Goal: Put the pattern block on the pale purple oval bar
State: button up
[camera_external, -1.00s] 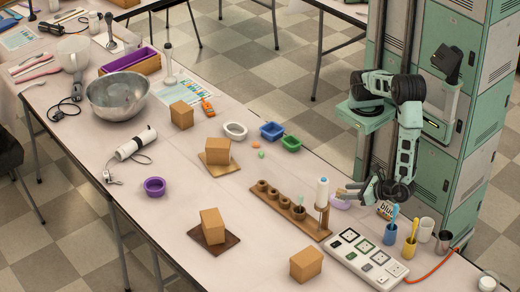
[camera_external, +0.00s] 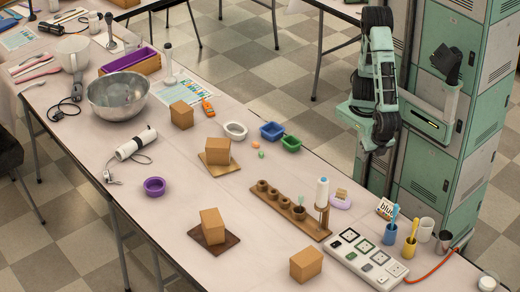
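The pale purple oval bar (camera_external: 340,203) lies on the table, right of the white bottle with the blue top. A small tan block (camera_external: 342,194), which looks like the pattern block, sits on top of the bar. No part of my arm touches either. My arm is folded back beyond the table's far edge, and my gripper (camera_external: 373,145) is at its lower end, away from the bar. Its fingers are too small and dark to tell whether they are open or shut.
A wooden strip with several cups (camera_external: 281,200) and the bottle (camera_external: 322,193) stand left of the bar. A "blue" card (camera_external: 385,209), a blue cup (camera_external: 390,233) and a yellow cup (camera_external: 410,247) stand to its right. A white power strip (camera_external: 366,257) lies in front.

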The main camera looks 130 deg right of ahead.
jog(key=shift+s+d+r+m+t+y, duration=0.25)
jog(key=shift+s+d+r+m+y, duration=0.2)
jog(key=shift+s+r+m+y, duration=0.45)
jog(key=shift+s+d+r+m+t+y, duration=0.4)
jog(key=shift+m+y, duration=0.3)
jog(key=shift+m, duration=0.4)
jog(key=shift+s+d+r+m+t+y, duration=0.15)
jog(key=shift+s+d+r+m+y, duration=0.35)
jog(key=shift+s+m+y, duration=0.4)
jog(key=shift+w, duration=0.25)
